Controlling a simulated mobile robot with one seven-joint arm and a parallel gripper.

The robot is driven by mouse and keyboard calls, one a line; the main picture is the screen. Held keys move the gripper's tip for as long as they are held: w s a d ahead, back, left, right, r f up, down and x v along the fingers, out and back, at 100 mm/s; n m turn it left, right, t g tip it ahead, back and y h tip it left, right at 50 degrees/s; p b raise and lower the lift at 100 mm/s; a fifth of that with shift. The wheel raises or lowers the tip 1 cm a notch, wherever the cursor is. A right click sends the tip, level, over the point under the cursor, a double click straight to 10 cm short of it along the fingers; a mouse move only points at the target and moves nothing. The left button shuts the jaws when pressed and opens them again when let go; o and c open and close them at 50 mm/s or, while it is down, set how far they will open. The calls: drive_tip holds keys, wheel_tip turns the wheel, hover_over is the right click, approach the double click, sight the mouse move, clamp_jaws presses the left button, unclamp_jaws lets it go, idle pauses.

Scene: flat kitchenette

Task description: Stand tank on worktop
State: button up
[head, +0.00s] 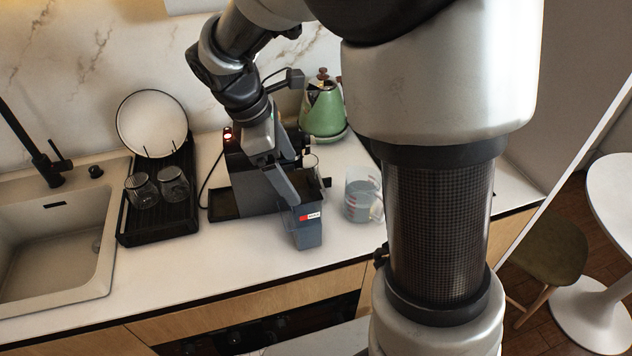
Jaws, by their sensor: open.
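The tank (308,234) is a blue-grey see-through container with a red and white label. It appears upright on the white worktop (240,262), in front of the dark coffee machine (247,180). My gripper (299,196) reaches down from above at the tank's upper rim, with its jaws open. One long grey finger shows clearly by the rim. The other finger is hard to make out, and I cannot tell whether either touches the tank. My gripper and wrist hide part of the machine.
A clear measuring jug (358,196) stands close right of the tank. A green kettle (323,108) is behind. A black drying rack (158,222) with glasses and a plate (151,122), and a sink (50,235), are left. Worktop left of the tank is clear.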

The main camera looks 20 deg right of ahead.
drive_tip(key=s+d+r+m+t+y, duration=0.1)
drive_tip(key=s+r+m+t+y, duration=0.1)
drive_tip(key=s+r+m, duration=0.3)
drive_tip(key=s+d+r+m+t+y, duration=0.2)
drive_tip(key=s+r+m, duration=0.3)
drive_tip(key=s+m, duration=0.5)
drive_tip(key=shift+s+d+m+t, duration=0.3)
drive_tip(key=shift+s+t, duration=0.3)
drive_tip(key=shift+s, duration=0.15)
drive_tip(key=shift+s, duration=0.1)
